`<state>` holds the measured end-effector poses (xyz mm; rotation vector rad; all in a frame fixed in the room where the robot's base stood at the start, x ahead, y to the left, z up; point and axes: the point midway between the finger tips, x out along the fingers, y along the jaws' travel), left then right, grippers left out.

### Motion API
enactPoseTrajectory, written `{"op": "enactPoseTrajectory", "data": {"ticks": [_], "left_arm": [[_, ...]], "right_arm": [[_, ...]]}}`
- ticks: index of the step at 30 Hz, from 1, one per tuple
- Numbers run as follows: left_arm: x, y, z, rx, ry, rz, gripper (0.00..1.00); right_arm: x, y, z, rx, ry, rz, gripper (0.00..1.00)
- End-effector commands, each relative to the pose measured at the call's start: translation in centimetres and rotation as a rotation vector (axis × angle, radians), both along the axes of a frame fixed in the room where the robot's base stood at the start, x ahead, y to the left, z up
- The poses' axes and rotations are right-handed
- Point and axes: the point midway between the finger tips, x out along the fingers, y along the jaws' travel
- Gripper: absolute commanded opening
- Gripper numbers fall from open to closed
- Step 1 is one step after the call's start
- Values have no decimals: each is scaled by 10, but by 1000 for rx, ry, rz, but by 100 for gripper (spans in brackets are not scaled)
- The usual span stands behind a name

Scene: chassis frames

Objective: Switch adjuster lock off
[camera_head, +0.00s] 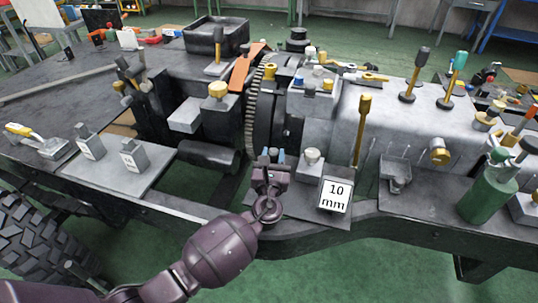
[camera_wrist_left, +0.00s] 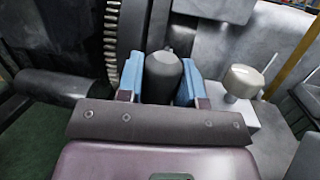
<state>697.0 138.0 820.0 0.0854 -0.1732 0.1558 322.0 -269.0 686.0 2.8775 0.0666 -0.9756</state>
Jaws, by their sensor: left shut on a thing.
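My left gripper (camera_head: 274,157) reaches in from the front, at the lower middle of the head view. Its two blue-padded fingers (camera_wrist_left: 162,80) are shut on either side of a dark grey, round-topped knob (camera_wrist_left: 162,74) in the left wrist view. The knob looks like the adjuster lock's handle, but no label on it shows. Its lower part is hidden behind the gripper body, so whether the lock is on or off cannot be told. My right gripper is not in view.
A toothed ring (camera_head: 257,110) stands just behind the gripper. A pale round knob (camera_head: 311,156) on a block and a "10 mm" sign (camera_head: 335,196) are close on its right. A green bottle (camera_head: 489,190) stands further right. Grey blocks (camera_head: 133,153) sit on a plate at left.

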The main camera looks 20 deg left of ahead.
Motion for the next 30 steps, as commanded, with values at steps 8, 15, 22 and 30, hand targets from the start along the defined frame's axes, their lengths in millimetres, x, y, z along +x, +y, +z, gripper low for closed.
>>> {"op": "enactPoseTrajectory", "data": {"ticks": [8,15,22,30], "left_arm": [[0,-2,-1,27,-1,-1,0],[0,-3,-1,29,0,-1,0],[0,-2,-1,25,0,-1,59],[-2,-2,-1,22,0,0,59]], "right_arm": [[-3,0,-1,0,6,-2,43],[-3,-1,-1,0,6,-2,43],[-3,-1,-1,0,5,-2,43],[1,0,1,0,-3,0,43]]}}
